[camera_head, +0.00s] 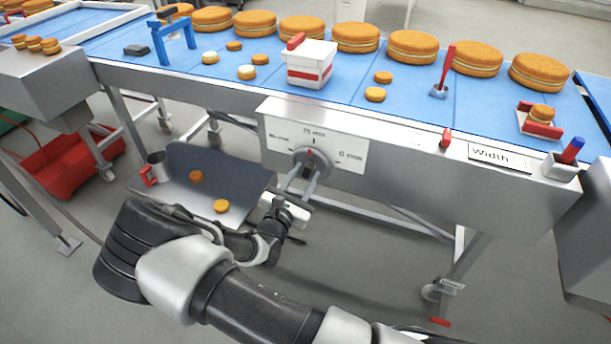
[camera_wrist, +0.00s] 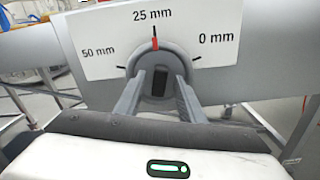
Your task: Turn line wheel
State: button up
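The line wheel is a grey round knob with a red pointer. In the head view the wheel (camera_head: 312,157) sits on a white dial plate (camera_head: 343,153) on the conveyor's front side. In the wrist view the wheel (camera_wrist: 157,57) is straight ahead, and its red pointer stands at 25 mm, with 50 mm at left and 0 mm at right. My gripper (camera_head: 304,176) is at the wheel from the front. In the wrist view its fingers (camera_wrist: 159,84) are spread, one on each side of the wheel's dark centre. Whether they touch the wheel is unclear.
A blue conveyor belt (camera_head: 215,72) above carries round cakes, a white box (camera_head: 311,64) and small tools. A "Width" label (camera_head: 499,156) is right of the dial. A grey tray (camera_head: 175,193) with small cakes is below left; a red crate (camera_head: 75,160) lies farther left.

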jog(key=shift+w+d, duration=0.15)
jog(key=shift+w, duration=0.3)
jog(key=shift+c, duration=0.2)
grip_shut()
